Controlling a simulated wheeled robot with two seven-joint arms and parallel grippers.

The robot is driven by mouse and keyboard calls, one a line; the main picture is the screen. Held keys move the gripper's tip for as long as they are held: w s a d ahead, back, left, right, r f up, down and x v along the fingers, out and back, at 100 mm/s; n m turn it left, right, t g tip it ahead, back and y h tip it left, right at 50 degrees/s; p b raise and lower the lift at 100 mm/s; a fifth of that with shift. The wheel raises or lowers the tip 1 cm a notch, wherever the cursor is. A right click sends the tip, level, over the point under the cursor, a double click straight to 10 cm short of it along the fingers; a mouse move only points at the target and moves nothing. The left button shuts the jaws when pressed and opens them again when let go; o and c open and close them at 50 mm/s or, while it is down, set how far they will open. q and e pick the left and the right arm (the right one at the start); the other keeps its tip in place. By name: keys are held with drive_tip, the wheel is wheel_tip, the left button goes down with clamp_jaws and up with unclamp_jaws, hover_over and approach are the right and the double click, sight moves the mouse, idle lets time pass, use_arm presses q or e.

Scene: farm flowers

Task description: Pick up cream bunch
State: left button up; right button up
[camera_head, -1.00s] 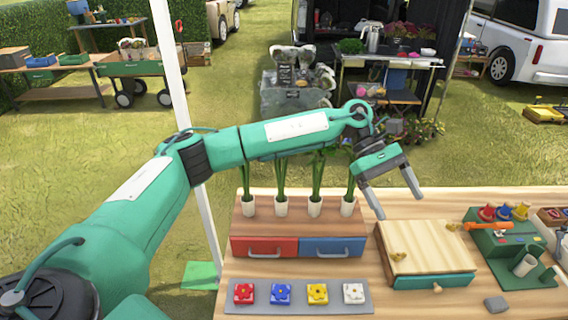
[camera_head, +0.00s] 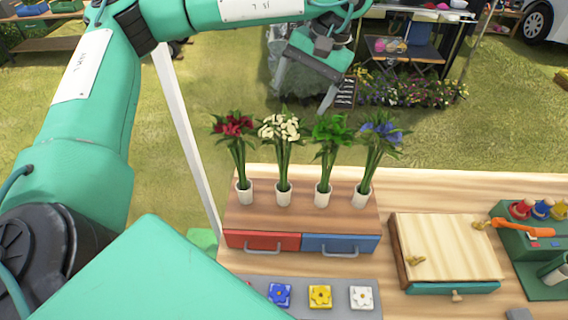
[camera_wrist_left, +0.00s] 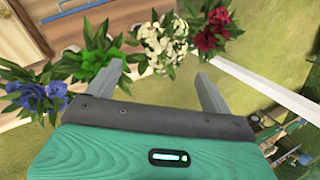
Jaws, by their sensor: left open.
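The cream bunch (camera_head: 279,130) stands upright on green stems in a white cup (camera_head: 283,194), second from the left in a row. It also shows in the wrist view (camera_wrist_left: 163,42). My left gripper (camera_head: 300,102) is open and empty, above and behind the bunches in the head view. In the wrist view its fingers (camera_wrist_left: 155,58) point towards the row, with the cream bunch between and beyond the tips. I cannot tell any contact. My right gripper is not in view.
A red bunch (camera_head: 234,126) stands left of the cream one; a green bunch (camera_head: 330,130) and a blue bunch (camera_head: 380,134) stand right. Their wooden stand has a red drawer (camera_head: 262,241) and a blue drawer (camera_head: 340,244). A wooden-lidded box (camera_head: 445,247) is to the right.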

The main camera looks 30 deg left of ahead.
sight(289, 122)
use_arm(q)
drive_tip(key=x, duration=0.4)
drive_tip(key=shift+w, duration=0.15)
drive_tip(key=shift+x, duration=0.8)
drive_tip(key=shift+a+f+p, duration=0.1)
drive_tip(key=shift+f+p, duration=0.1)
drive_tip(key=shift+p, duration=0.25)
drive_tip(key=p+x, duration=0.2)
drive_tip(key=x, duration=0.2)
drive_tip(key=shift+p, duration=0.3)
drive_tip(key=shift+f, duration=0.45)
drive_tip(key=c, duration=1.4)
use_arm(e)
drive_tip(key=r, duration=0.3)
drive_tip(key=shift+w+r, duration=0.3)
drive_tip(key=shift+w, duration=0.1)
use_arm(q)
drive_tip(key=shift+r, duration=0.1)
